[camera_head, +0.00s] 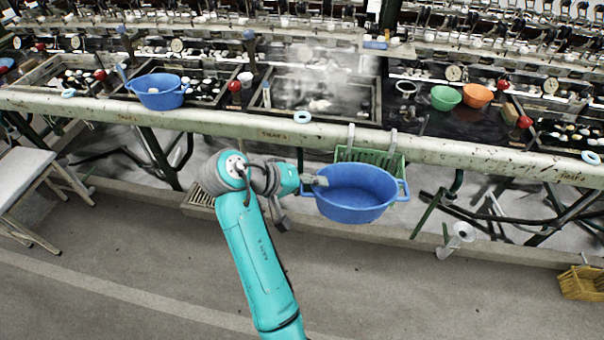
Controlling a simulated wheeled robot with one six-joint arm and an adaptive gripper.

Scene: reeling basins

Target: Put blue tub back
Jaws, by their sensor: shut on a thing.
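A blue tub (357,214) with two side handles hangs in the air in front of the long bench, right of my arm. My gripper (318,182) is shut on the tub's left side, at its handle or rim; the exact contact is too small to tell. The tub looks roughly level, and its visible inside looks empty. A second blue tub (158,98) sits on the bench at the left, apart from my arm, with a small pale thing in it.
The bench's pale front rail (230,124) runs across the view. A steaming basin (320,90) lies behind it. A green bowl (445,98) and an orange bowl (478,95) stand at the right. A green crate (372,157) is behind the held tub. A stool (25,178) stands left.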

